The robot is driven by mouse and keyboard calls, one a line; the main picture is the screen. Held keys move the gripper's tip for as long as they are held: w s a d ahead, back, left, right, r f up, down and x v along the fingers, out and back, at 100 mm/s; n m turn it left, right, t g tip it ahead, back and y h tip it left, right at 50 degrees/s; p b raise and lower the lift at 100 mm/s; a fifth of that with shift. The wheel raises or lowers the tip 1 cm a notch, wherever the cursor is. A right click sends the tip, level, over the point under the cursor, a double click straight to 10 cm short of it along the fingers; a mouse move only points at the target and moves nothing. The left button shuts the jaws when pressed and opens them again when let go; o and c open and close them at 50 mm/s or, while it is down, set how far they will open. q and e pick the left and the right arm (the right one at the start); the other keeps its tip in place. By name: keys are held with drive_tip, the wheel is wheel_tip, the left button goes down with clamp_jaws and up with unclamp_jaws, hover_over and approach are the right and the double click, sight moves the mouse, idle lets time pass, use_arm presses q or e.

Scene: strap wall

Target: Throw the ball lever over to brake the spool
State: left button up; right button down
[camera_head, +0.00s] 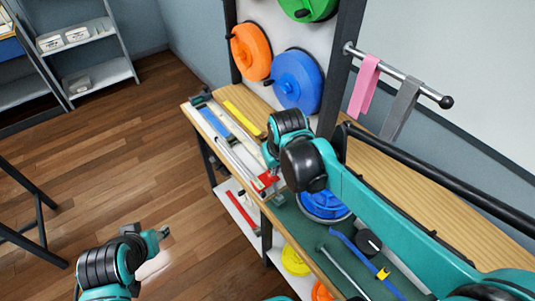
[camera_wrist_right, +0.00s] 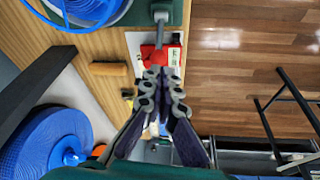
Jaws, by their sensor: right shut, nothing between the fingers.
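A red block (camera_wrist_right: 172,52) sits at the table edge in the right wrist view; part of it shows in the head view (camera_head: 265,182). A grey lever (camera_wrist_right: 160,28) with a rounded grey end stands out from it towards the green mat. My right gripper (camera_wrist_right: 163,75) is shut and empty, its fingertips right at the red block; whether they touch it I cannot tell. A blue spool (camera_head: 322,204) lies on the green mat, partly behind my right arm; it also shows in the wrist view (camera_wrist_right: 95,8). My left gripper (camera_head: 161,234) is over the floor, its jaws unclear.
Blue (camera_head: 296,82), orange (camera_head: 250,52) and green reels hang on the wall panel. A rail (camera_head: 400,72) holds pink and grey straps. A black knob (camera_head: 369,242) and a blue strap (camera_head: 362,258) lie on the mat.

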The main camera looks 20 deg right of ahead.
sight(275, 186)
use_arm(q)
wheel_tip(275, 186, up, 10)
drive_tip(key=p, duration=0.7)
drive_tip(key=shift+f+p, duration=0.25)
drive_tip(key=shift+p, duration=0.05)
use_arm(e)
drive_tip(key=w+a+r+n+g, duration=0.1)
drive_tip(key=w+g, duration=0.2)
drive_tip(key=w, duration=0.6)
drive_tip(key=shift+w+a+h, duration=0.25)
drive_tip(key=shift+w+h, duration=0.05)
drive_tip(key=shift+w, duration=0.05)
drive_tip(key=f, duration=0.3)
drive_tip(key=f+b, duration=0.1)
drive_tip(key=f, duration=0.3)
drive_tip(key=f+b, duration=0.1)
drive_tip(key=f, duration=0.2)
drive_tip(key=shift+w+d+f, duration=0.15)
drive_tip(key=shift+d, duration=0.15)
drive_tip(key=s, duration=0.1)
drive_tip(key=s+r, duration=0.1)
drive_tip(key=s, duration=0.1)
drive_tip(key=shift+s+d+r, duration=0.15)
drive_tip(key=shift+d+r, duration=0.1)
drive_tip(key=shift+s+r, duration=0.1)
drive_tip(key=shift+s, duration=0.2)
use_arm(q)
wheel_tip(275, 186, down, 2)
drive_tip(key=shift+f, duration=0.2)
